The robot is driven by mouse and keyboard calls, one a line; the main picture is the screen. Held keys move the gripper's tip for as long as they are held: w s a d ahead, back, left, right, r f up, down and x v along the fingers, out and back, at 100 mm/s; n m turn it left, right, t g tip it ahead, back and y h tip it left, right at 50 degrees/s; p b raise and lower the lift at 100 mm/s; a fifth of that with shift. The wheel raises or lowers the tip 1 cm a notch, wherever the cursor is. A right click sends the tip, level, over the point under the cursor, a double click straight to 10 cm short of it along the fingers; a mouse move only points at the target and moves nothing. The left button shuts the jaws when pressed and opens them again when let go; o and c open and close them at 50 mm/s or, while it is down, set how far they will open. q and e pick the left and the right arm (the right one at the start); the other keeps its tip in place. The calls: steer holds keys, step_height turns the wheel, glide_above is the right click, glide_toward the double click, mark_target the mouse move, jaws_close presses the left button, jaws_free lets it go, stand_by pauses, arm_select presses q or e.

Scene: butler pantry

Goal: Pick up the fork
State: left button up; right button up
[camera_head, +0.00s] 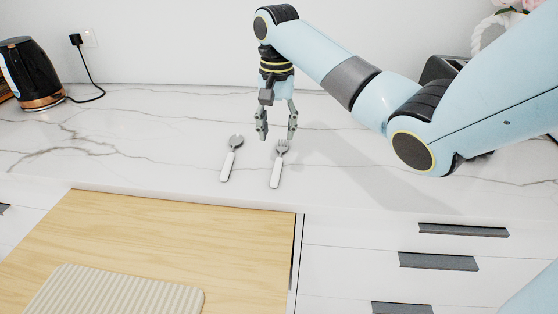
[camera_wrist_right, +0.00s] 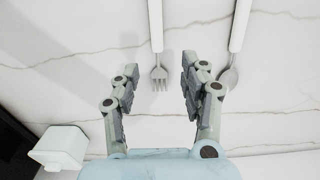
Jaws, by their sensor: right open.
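The fork (camera_head: 278,165) lies on the white marble counter with its metal tines toward the back and its white handle toward the front edge. A spoon (camera_head: 231,160) with a white handle lies to its left. My right gripper (camera_head: 276,133) is open and empty above the counter, just behind the two pieces. In the right wrist view the fork (camera_wrist_right: 158,55) lies between the lines of the open fingers (camera_wrist_right: 158,85), its tines pointing toward the gripper. The spoon (camera_wrist_right: 234,50) is beside the right-hand finger, which comes close to its bowl in the picture. My left gripper is not in view.
A black kettle (camera_head: 30,72) stands at the back left, near a plugged-in cord (camera_head: 90,75). A wooden board surface (camera_head: 180,235) with a ribbed beige mat (camera_head: 115,292) is in front. Drawers with dark handles (camera_head: 462,230) are at the right.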

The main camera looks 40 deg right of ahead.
mark_target(279, 161)
step_height(279, 161, down, 2)
steer(key=shift+f, duration=0.2)
steer(key=f, duration=0.5)
steer(key=shift+s+a+f, duration=0.1)
steer(key=shift+s+f, duration=0.2)
steer(key=shift+s, duration=0.05)
jaws_close()
